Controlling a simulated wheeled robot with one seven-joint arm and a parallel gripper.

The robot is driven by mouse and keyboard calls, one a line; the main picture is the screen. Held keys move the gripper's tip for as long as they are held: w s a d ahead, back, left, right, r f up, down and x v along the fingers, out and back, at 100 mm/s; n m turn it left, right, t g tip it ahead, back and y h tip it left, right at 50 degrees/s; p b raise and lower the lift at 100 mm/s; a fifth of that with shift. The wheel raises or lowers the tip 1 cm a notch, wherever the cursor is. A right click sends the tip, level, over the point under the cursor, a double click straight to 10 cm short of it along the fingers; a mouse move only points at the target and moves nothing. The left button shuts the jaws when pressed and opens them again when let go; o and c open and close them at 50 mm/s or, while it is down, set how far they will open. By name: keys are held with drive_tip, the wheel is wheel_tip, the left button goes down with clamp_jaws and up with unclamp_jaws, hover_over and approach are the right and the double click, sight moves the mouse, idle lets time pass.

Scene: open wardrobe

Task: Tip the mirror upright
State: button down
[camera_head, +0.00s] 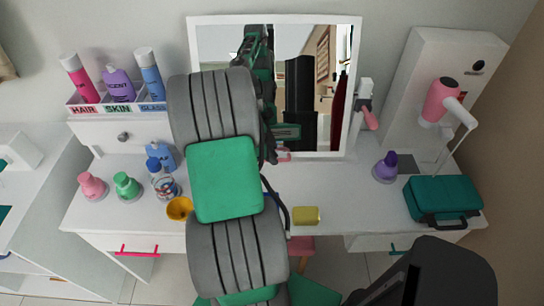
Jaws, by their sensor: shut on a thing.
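The mirror (353,60) has a white square frame and stands at the back of the white dressing table, near the wall. Its glass reflects my arm and part of the room. My arm reaches across the table and covers the left and lower left of the mirror. My gripper (272,152) is at the mirror's lower edge, partly hidden behind my arm. It appears shut on the mirror's bottom frame, though the contact itself is mostly hidden. A small pink patch shows beside the gripper; I cannot tell what it is.
A bottle rack (120,105) stands back left. Small bottles (126,186) and an orange bowl (180,208) are front left. A yellow block (306,216), purple bottle (386,167), teal case (443,201) and pink hair dryer (440,101) are to the right.

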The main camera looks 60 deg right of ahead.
drive_tip(key=shift+f, duration=0.15)
drive_tip(key=shift+w+d+f+b, duration=0.15)
drive_tip(key=shift+f+b, duration=0.1)
drive_tip(key=shift+b, duration=0.45)
drive_tip(key=d+f+b, duration=0.1)
drive_tip(key=b, duration=0.2)
drive_tip(key=w+d+f+t+h+b, duration=0.1)
drive_tip(key=b, duration=0.2)
drive_tip(key=d+f+h+b, duration=0.1)
drive_tip(key=b, duration=0.3)
drive_tip(key=shift+w+d+f+m, duration=0.1)
drive_tip(key=shift+w+d+m, duration=0.2)
drive_tip(key=shift+w+d, duration=0.1)
drive_tip(key=shift+w+d+t+h+b, duration=0.3)
drive_tip(key=shift+d+h+b, duration=0.25)
drive_tip(key=shift+b, duration=0.55)
drive_tip(key=shift+d+r, duration=0.15)
drive_tip(key=shift+r, duration=0.15)
drive_tip(key=c, duration=1.5)
unclamp_jaws()
drive_tip(key=shift+o, duration=0.2)
